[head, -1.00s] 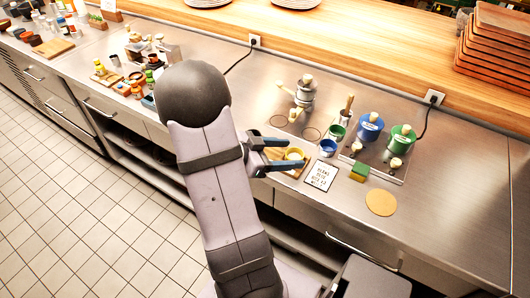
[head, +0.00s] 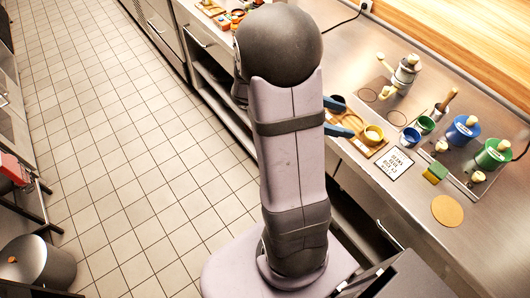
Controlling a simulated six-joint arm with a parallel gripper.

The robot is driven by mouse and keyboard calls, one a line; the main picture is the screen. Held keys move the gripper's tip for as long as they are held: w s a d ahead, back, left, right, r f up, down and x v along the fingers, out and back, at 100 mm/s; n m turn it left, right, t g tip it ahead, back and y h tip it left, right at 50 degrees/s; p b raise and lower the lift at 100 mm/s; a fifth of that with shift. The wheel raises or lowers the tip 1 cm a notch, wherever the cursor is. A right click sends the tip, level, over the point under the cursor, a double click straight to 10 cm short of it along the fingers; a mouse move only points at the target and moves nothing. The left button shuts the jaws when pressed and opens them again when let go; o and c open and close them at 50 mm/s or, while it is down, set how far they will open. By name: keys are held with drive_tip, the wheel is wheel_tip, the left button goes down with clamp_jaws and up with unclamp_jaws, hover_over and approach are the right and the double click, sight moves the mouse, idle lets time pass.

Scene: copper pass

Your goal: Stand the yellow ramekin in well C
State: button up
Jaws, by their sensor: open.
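The yellow ramekin (head: 373,135) sits on a small wooden board (head: 361,147) near the counter's front edge in the head view. It looks upright. The board's wells and any letters are too small to read, and part of the board is hidden behind my gripper, so I cannot tell which well the ramekin is in. My gripper (head: 347,118) is open with its blue fingers apart.
Right of the board are a blue cup (head: 410,137), a green cup (head: 425,125), a lettered card (head: 395,164), a green-and-yellow sponge (head: 435,173) and a round cork-coloured mat (head: 447,211). Blue (head: 463,131) and green (head: 492,154) lidded pots stand farther right.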

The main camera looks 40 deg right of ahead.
drive_tip(key=w+n+t, duration=0.4)
drive_tip(key=w+t, duration=0.3)
drive_tip(key=w, duration=0.4)
drive_tip(key=w+a+f+n+t+y, duration=0.1)
drive_tip(key=w+a+n+t+y, duration=0.55)
drive_tip(key=w+a, duration=0.65)
drive_tip(key=s+a+f+n+g+y, duration=0.1)
drive_tip(key=s+a+f+n+y, duration=0.15)
drive_tip(key=a, duration=0.35)
drive_tip(key=s+a+f+n+g+y, duration=0.1)
drive_tip(key=s+a+n, duration=0.25)
drive_tip(key=a, duration=0.25)
drive_tip(key=s+a+f+n+y, duration=0.2)
drive_tip(key=a+n, duration=0.2)
drive_tip(key=a, duration=0.2)
drive_tip(key=s+f+n+g+h, duration=0.1)
drive_tip(key=s+n+g, duration=0.3)
drive_tip(key=s, duration=0.8)
drive_tip(key=shift+d+g, duration=0.15)
drive_tip(key=shift+g, duration=0.3)
drive_tip(key=shift+r, duration=0.1)
